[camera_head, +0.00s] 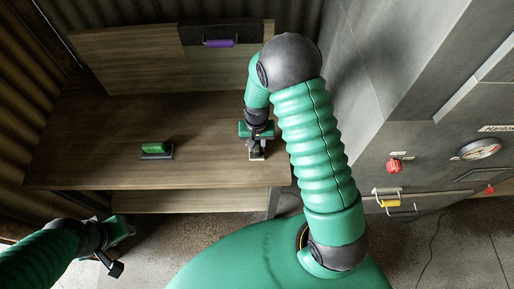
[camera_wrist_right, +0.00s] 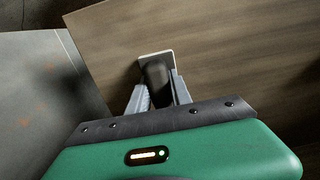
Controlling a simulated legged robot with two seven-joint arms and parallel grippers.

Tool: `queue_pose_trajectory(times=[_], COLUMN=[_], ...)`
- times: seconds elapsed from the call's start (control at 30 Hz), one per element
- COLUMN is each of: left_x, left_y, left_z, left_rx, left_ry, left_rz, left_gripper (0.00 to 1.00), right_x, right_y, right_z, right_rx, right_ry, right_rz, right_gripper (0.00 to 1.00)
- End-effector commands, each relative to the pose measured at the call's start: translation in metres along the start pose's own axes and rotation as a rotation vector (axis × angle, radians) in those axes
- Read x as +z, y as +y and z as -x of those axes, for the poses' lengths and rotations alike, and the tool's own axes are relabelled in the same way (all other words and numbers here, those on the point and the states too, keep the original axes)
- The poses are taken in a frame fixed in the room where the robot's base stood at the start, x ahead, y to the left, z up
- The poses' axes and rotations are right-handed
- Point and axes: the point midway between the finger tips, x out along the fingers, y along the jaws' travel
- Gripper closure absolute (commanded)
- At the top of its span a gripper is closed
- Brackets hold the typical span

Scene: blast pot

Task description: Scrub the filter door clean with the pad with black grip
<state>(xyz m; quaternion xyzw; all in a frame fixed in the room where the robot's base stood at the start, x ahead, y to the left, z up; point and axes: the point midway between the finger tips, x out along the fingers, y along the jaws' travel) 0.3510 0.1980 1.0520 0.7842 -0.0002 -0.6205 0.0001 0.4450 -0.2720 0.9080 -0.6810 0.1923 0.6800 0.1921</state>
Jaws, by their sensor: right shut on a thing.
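The pad with black grip (camera_wrist_right: 154,80) is between the fingers of my right gripper (camera_wrist_right: 155,95) in the right wrist view. Its pale base (camera_wrist_right: 160,58) shows past the fingertips, against the wooden bench top. In the head view, my right gripper (camera_head: 258,146) is over the bench's right end, with the pad's pale base (camera_head: 257,156) below it. I cannot tell whether the base touches the wood. My left gripper (camera_head: 117,262) is low at the left, away from the bench; its fingers are unclear. I cannot tell for sure which panel is the filter door.
A green-grip pad (camera_head: 156,150) lies on the wooden bench (camera_head: 110,120). A dark panel with a purple handle (camera_head: 218,43) is at the back. The grey cabinet (camera_head: 380,160) at right has a yellow handle (camera_head: 391,203), a red knob (camera_head: 394,166) and a gauge (camera_head: 480,149).

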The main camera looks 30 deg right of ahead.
Motion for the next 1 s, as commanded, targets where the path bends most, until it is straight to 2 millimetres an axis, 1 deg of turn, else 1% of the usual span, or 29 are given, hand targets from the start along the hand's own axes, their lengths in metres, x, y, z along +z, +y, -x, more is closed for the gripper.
queue_pose_trajectory(times=[0.07, 0.17, 0.5, 0.7, 1.0], left_x=[0.0, -0.001, -0.007, -0.01, -0.009], left_y=[0.0, 0.0, 0.0, 0.0, 0.0], left_z=[-0.001, 0.003, 0.029, 0.041, 0.04], left_rx=[0.0, 0.0, 0.0, 0.0, 0.0], left_ry=[0.0, 0.0, 0.0, 0.0, 0.0], left_rz=[0.0, 0.0, 0.0, 0.0, 0.0], left_gripper=[0.64, 0.64, 0.64, 0.64, 0.64], right_x=[0.002, 0.002, 0.002, 0.002, 0.001], right_y=[0.0, 0.0, 0.001, 0.001, 0.0], right_z=[-0.002, 0.002, 0.033, 0.049, 0.048], right_rx=[0.001, 0.001, 0.0, 0.0, 0.0], right_ry=[-0.005, -0.005, -0.001, -0.001, 0.0], right_rz=[0.001, 0.001, 0.001, 0.001, 0.002], right_gripper=[1.0, 1.0, 1.0, 1.0, 1.0])
